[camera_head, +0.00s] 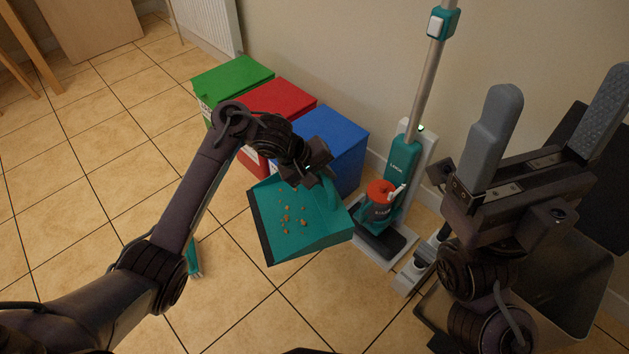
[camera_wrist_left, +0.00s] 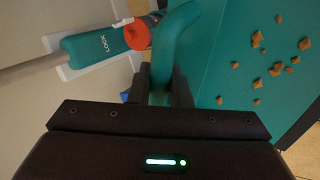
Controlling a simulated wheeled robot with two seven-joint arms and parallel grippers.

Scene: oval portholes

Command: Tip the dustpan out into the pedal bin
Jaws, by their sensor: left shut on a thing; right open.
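The teal dustpan (camera_head: 322,228) is held above the floor in the middle of the head view, with several brown crumbs (camera_head: 287,220) lying on it. My left gripper (camera_head: 318,172) is shut on its handle, which also shows between the fingers in the left wrist view (camera_wrist_left: 172,50). The crumbs also show there (camera_wrist_left: 275,69). My right gripper (camera_head: 555,110) is open and empty at the right. Behind and below it stands a dark grey bin (camera_head: 572,290) with a black panel, seemingly its raised lid (camera_head: 597,175). My right arm hides part of the bin.
Green (camera_head: 232,78), red (camera_head: 282,98) and blue (camera_head: 330,135) boxes stand along the wall. A teal upright vacuum (camera_head: 402,160) stands between the blue box and the bin. A teal item (camera_head: 193,260) lies on the floor behind my left arm.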

